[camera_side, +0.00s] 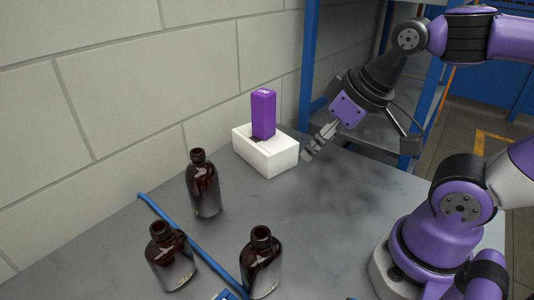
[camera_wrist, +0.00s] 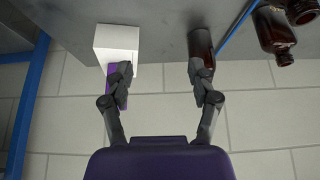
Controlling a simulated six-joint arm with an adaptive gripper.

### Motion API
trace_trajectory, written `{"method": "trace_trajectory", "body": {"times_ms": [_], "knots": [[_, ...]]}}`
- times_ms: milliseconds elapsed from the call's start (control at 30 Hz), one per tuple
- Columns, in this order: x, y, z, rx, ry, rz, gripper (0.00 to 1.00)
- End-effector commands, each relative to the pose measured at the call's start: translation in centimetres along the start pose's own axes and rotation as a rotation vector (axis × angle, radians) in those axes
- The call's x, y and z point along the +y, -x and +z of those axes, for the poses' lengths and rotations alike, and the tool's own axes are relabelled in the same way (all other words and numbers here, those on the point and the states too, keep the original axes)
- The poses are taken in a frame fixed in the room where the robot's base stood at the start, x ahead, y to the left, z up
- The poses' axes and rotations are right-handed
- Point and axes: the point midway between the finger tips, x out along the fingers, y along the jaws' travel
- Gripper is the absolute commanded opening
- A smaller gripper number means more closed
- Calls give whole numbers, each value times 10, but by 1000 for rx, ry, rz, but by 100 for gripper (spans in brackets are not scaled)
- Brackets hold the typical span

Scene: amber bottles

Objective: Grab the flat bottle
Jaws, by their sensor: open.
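Three amber bottles stand upright in the side view: one near the wall (camera_side: 203,188), one at the front left (camera_side: 170,262) and one at the front middle (camera_side: 261,266). I cannot tell for sure which is the flat one. My gripper (camera_side: 313,146) is open and empty, just right of the white box and apart from the bottles. In the wrist view my gripper (camera_wrist: 162,78) has its fingers spread wide. The bottle near the wall (camera_wrist: 201,42) shows beyond the right finger, which hides its top. Two other bottles show at the upper right, one cut off by the edge.
A purple carton (camera_side: 263,114) stands on the white box (camera_side: 265,155) near the wall. A blue strip (camera_side: 188,238) runs between the bottles. A blue-framed shelf (camera_side: 309,65) stands behind my gripper. The grey table (camera_side: 325,225) is clear at the middle right.

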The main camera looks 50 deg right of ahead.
Motion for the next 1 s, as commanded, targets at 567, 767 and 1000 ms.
{"method": "trace_trajectory", "body": {"times_ms": [567, 767, 1000], "knots": [[-78, 14, -25, -154, 1403, -250, 68], [-132, 22, -25, -142, 2293, -501, 68], [-164, 28, -18, -78, 2828, -704, 68]]}}
